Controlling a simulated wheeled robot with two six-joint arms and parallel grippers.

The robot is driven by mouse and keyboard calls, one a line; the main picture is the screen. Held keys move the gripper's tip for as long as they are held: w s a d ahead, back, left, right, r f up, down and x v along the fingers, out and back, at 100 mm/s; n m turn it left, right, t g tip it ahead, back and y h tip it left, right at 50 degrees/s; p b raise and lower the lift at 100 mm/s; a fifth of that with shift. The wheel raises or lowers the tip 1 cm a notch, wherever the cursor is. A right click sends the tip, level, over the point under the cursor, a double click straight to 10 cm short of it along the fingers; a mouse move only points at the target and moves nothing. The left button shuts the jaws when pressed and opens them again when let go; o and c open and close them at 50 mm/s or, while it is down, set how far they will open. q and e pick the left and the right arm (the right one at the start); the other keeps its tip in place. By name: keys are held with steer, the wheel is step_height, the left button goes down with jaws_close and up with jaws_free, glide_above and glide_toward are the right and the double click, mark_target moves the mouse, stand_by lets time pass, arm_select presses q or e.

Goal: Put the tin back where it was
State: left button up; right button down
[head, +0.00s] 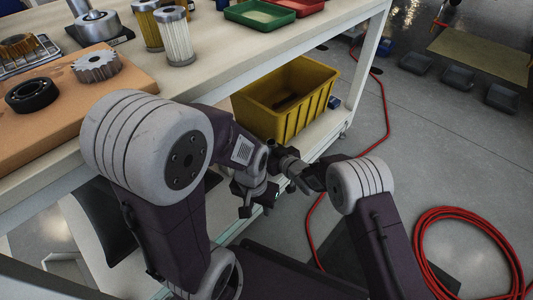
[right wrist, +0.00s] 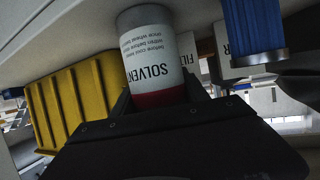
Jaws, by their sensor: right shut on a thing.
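The tin (right wrist: 155,55) is a white can with a red band and upside-down "SOLVENT" lettering in the right wrist view. My right gripper (right wrist: 160,98) is shut on it. In the head view the right gripper (head: 291,166) reaches left by the front of the workbench, below its top; I cannot make out the tin there. My left gripper (head: 255,198) hangs just left of the right one, its fingers apart and nothing seen between them.
A yellow bin (head: 310,115) stands on the bench's lower shelf; filters, a gear (head: 97,66) and trays lie on the top (head: 215,85). In the right wrist view a blue filter (right wrist: 254,28) and a white box (right wrist: 228,55) are close by. A red hose (head: 425,240) lies on the floor.

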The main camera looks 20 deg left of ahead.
steer(key=c, duration=0.6)
jaws_free()
steer(key=p+v, duration=0.1)
steer(key=v, duration=0.1)
steer(key=p+v, duration=0.3)
steer(key=v, duration=0.1)
steer(key=shift+w+a+r+p, duration=0.1)
steer(key=shift+a+r+p, duration=0.05)
steer(key=shift+r+p, duration=0.15)
steer(key=shift+b+v, duration=2.25)
steer(key=shift+v, duration=0.9)
steer(key=shift+f, duration=0.2)
